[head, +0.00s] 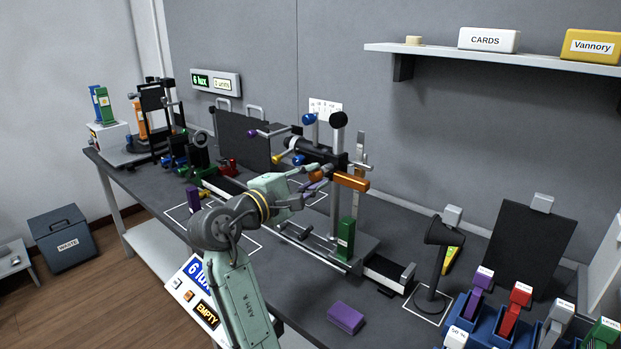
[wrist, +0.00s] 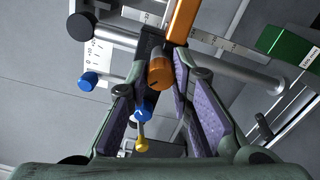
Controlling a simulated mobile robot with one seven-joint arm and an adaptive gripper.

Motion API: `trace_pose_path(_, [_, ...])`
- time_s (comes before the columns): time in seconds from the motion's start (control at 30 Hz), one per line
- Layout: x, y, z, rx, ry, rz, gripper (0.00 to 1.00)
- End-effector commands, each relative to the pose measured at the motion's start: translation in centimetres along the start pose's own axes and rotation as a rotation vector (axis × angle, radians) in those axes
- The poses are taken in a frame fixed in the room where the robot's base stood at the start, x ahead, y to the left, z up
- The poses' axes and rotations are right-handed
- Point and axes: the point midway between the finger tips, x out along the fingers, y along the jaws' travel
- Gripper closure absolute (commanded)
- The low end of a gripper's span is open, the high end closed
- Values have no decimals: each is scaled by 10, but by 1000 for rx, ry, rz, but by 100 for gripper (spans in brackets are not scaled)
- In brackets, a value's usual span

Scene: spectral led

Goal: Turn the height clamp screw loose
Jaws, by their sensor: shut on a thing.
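My gripper (head: 310,180) reaches from the left to the black carriage on the upright post (head: 338,135) of the bench stand. In the wrist view its purple-padded fingers (wrist: 160,88) are around a round orange knob (wrist: 158,72) with a dark mark on its face, which looks like the clamp screw. The fingers are shut on this knob. A blue knob (wrist: 145,106) and a small yellow ball-ended lever (wrist: 141,145) show between the fingers, nearer the palm. An orange bar (head: 351,181) sticks out from the carriage on the right. In the head view my fingers mostly hide the knob.
A green block (head: 345,238) stands on the stand's base. Another blue knob (wrist: 88,81) and a black one (wrist: 80,26) are close to the gripper. A black lamp-like holder (head: 437,262) and a purple block (head: 345,317) are to the right. A dark panel (head: 243,138) stands behind.

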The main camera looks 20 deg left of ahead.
Motion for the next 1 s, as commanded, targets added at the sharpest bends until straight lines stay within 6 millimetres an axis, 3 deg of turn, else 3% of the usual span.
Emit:
trace_pose_path(0.37, [-1,-1,-1,-8,2,-1,100])
trace_pose_path(0.4, [-1,-1,-1,-8,2,-1,79])
trace_pose_path(0.7, [0,0,-1,-6,1,0,59])
trace_pose_path(1.0, [-1,0,0,-5,0,0,59])
